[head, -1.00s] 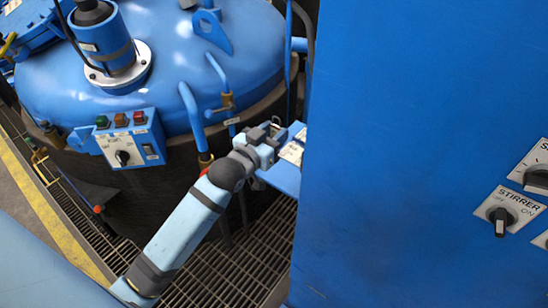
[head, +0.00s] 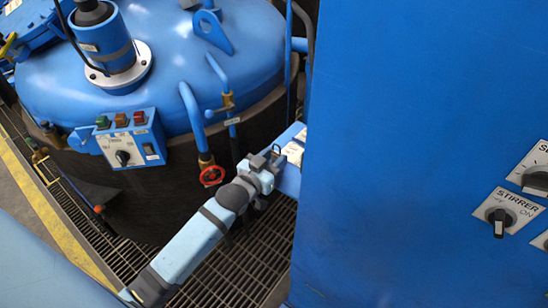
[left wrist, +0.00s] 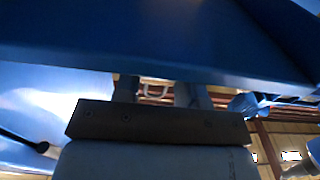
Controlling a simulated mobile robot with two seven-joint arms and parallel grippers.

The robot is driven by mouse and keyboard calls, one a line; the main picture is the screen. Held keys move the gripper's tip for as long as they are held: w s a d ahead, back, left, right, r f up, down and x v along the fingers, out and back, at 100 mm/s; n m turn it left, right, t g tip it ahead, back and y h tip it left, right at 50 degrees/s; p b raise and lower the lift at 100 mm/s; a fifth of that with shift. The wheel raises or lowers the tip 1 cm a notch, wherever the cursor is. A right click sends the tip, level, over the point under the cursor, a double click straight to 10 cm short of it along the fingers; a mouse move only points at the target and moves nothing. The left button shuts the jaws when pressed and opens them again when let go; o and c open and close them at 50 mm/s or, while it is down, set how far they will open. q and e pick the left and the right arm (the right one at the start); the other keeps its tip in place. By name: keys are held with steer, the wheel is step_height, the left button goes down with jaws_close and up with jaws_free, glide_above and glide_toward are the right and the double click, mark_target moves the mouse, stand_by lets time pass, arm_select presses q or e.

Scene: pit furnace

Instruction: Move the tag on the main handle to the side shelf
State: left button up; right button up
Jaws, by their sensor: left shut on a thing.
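My left gripper (head: 275,158) is at the left edge of the tall blue cabinet, at the side shelf (head: 288,184). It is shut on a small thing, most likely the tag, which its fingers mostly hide. A pale loop (left wrist: 153,89) shows between the fingers in the left wrist view. Pale labelled pieces (head: 293,152) lie at the shelf, close to the fingertips. I cannot tell whether the held thing touches the shelf. I cannot make out the main handle. My right gripper is not in view.
The blue cabinet (head: 410,130) fills the right side and carries a STIRRER switch (head: 498,222). A round blue furnace lid (head: 170,70) with pipes, a red handwheel (head: 212,176) and a control box (head: 130,140) stand left. Grating (head: 240,260) lies below.

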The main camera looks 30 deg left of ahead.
arm_select(q)
steer(key=o, duration=0.9)
steer(key=s+a+b, duration=0.2)
steer(key=s, duration=0.9)
steer(key=s+d+f+g, duration=0.3)
steer(key=s+f, duration=0.3)
steer(key=f, duration=0.4)
steer(key=s+d+f+m+g, duration=0.1)
steer(key=s+d+f+g, duration=0.3)
steer(key=f, duration=0.6)
steer(key=s+d, duration=0.2)
steer(key=shift+s+d+h, duration=0.2)
steer(key=shift+d+h, duration=0.1)
